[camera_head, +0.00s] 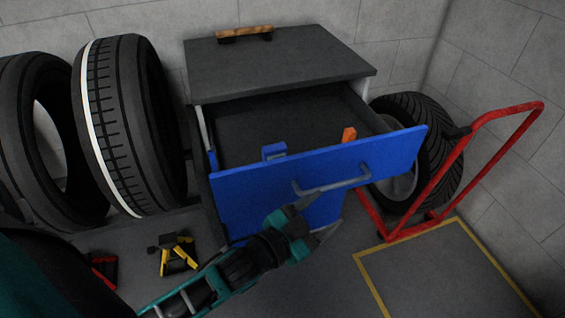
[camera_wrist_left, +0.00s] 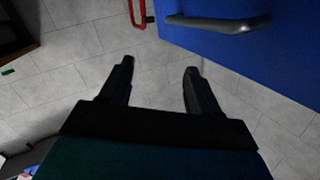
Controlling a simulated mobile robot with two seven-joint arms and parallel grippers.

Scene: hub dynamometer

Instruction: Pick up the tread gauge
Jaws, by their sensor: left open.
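No item is clearly recognisable as the tread gauge. The pulled-out blue-fronted drawer (camera_head: 240,195) holds a small blue item (camera_head: 274,151) at its front and a small orange item (camera_head: 349,134) near its right side. Either could be the gauge; I cannot tell. Their lower parts are hidden by the drawer front. My left gripper (camera_head: 319,214) is open and empty, just in front of the drawer front, below its grey handle (camera_head: 333,186). In the left wrist view, the open fingers (camera_wrist_left: 159,67) have only floor between them, with the handle (camera_wrist_left: 218,24) beyond. My right gripper is not in view.
The grey cabinet top (camera_head: 285,62) carries a brown bar on dark supports (camera_head: 244,34). Tyres (camera_head: 128,125) stand at left; another (camera_head: 420,140) is at right behind a red hand-truck frame (camera_head: 480,140). Yellow-and-black (camera_head: 178,255) and red (camera_head: 103,268) items lie lower left.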

